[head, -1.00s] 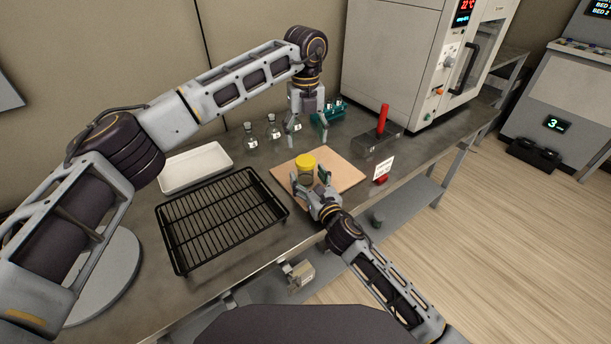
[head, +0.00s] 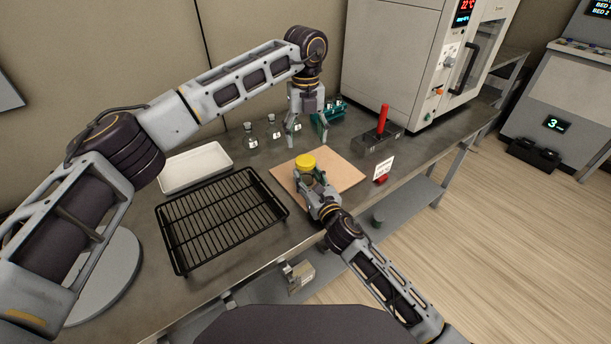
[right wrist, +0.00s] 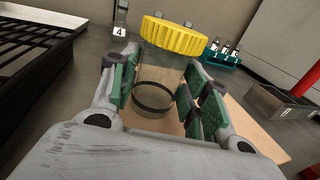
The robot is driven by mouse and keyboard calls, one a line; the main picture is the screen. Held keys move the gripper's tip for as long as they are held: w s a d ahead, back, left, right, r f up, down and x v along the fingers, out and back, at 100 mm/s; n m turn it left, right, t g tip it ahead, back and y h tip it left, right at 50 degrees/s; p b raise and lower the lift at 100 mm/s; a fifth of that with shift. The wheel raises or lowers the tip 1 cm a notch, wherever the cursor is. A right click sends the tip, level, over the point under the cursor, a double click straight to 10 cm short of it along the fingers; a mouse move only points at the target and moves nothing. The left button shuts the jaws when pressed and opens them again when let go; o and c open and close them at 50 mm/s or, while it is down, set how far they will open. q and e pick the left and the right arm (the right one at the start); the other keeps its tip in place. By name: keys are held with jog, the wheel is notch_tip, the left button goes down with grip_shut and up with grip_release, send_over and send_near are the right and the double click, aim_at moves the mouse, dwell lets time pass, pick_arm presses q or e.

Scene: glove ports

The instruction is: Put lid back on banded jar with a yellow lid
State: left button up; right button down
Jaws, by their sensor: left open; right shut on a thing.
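The banded jar (right wrist: 158,85) is clear glass with a dark band around its lower part. It stands on the tan board (head: 343,174). The ribbed yellow lid (right wrist: 174,36) sits on its mouth; I cannot tell whether it is fully seated. In the head view the lid (head: 305,161) hides most of the jar. My right gripper (head: 309,181) is shut on the jar's body, with green pads on both sides of the glass below the lid. My left gripper (head: 307,144) is open and empty, above and behind the jar, pointing down.
A black wire rack (head: 220,212) and a white tray (head: 196,168) lie to the left. Several stoppered bottles (head: 272,128) and a teal rack (head: 334,112) stand behind. A grey box (head: 372,143) with a red-handled thing is at right. The oven (head: 400,60) stands behind it.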

aim_at(305, 160)
pick_arm(q)
jog(key=shift+n, duration=0.3)
jog(key=n, duration=0.8)
jog(key=shift+n, duration=0.3)
jog(key=n, duration=0.4)
jog(key=shift+n, duration=2.4)
jog(key=shift+f, duration=0.15)
jog(key=shift+f, duration=3.85)
